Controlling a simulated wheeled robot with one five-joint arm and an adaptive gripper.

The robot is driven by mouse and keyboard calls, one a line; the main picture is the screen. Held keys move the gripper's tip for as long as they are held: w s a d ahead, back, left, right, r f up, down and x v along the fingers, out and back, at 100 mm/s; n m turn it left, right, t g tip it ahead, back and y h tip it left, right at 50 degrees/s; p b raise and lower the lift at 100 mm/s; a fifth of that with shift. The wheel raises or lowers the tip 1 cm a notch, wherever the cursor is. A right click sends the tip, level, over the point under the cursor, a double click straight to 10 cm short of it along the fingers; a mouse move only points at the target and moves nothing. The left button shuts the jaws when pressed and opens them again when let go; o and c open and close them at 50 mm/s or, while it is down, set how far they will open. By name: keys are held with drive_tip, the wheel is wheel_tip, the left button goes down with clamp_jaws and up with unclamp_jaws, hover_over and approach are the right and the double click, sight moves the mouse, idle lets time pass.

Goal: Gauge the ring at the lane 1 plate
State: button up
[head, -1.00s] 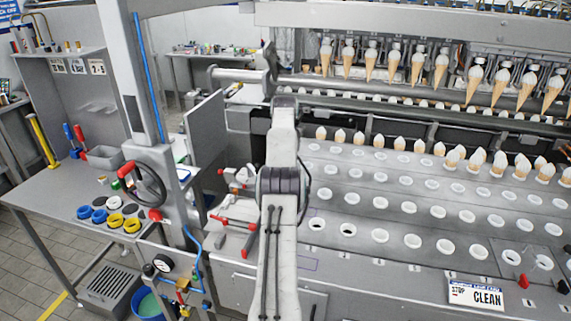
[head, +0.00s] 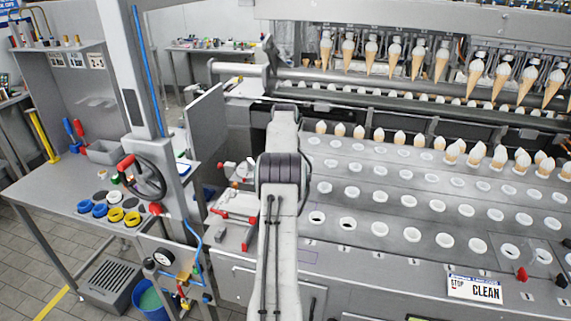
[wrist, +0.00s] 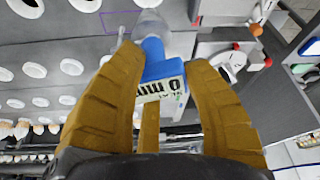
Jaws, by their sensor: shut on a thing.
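The label is turned and partly hidden; a 0 and part of "mm" show. A clear, rounded end of the gauge points away from me. In the head view my arm hides the gripper and the gauge. White rings sit in rows of plates on the machine. The small lane numbers are too small to read surely.
A STOP CLEAN sign (head: 475,289) stands at the machine's front right. Filled cones (head: 359,131) stand in rows behind. Left of my arm are red-handled clamps (head: 238,217), and a bench (head: 65,190) with blue and yellow rings.

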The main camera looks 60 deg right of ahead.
drive_tip(key=shift+f, duration=3.3)
drive_tip(key=shift+f+b, duration=1.6)
drive_tip(key=shift+f, duration=0.45)
drive_tip(key=o, duration=1.3)
drive_tip(key=shift+f, duration=0.1)
drive_tip(key=v, duration=1.2)
drive_tip(key=shift+a, duration=0.1)
drive_tip(key=shift+w, duration=0.1)
